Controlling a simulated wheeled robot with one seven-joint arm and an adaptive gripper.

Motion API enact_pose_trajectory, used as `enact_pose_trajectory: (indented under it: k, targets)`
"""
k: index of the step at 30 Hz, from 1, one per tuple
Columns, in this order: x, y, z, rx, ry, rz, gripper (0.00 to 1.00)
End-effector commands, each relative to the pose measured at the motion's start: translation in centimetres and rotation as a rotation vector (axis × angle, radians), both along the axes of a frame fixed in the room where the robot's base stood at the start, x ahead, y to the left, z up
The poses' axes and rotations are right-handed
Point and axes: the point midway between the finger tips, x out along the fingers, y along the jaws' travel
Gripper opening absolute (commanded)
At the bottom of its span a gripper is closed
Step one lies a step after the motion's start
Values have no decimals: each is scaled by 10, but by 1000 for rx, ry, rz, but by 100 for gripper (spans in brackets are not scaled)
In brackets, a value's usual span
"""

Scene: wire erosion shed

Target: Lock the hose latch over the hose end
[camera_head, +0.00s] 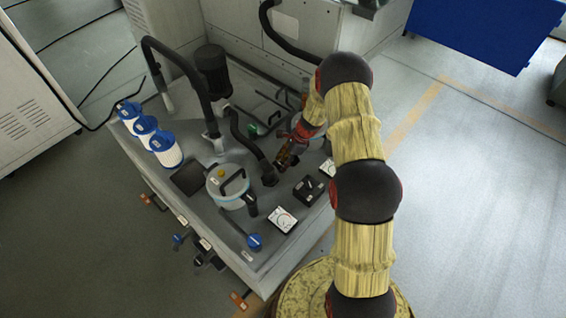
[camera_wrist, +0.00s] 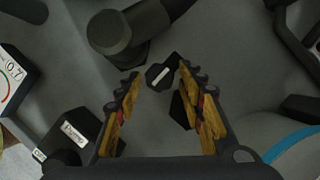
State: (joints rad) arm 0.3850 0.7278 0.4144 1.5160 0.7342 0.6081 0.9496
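A black hose (camera_head: 248,140) bends down to the top of the grey unit and ends in a thick dark collar (camera_head: 268,176). In the wrist view the thick hose end (camera_wrist: 116,34) lies just beyond my left finger. My gripper (camera_head: 283,163) is low over the unit, right beside the collar. In the wrist view my gripper (camera_wrist: 159,76) has its fingers apart. A small black piece with a white bar (camera_wrist: 161,72) shows between the fingertips, with no clear contact; I cannot tell whether it is the latch. The latch is not clearly distinguishable in the head view.
A black box (camera_head: 308,190) and a white dial gauge (camera_head: 282,220) stand near my gripper. A lidded canister (camera_head: 228,188) and several blue-capped filters (camera_head: 166,150) stand to the left. A tall black pipe (camera_head: 190,72) arches behind. Open floor lies right.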

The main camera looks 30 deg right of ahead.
Motion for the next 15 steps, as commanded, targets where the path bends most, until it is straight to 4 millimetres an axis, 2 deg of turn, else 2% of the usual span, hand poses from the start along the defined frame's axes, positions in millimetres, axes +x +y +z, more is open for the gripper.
enact_pose_trajectory:
  k: [15]
  targets:
    - [0, 0, 0, 0, 0, 0, 7]
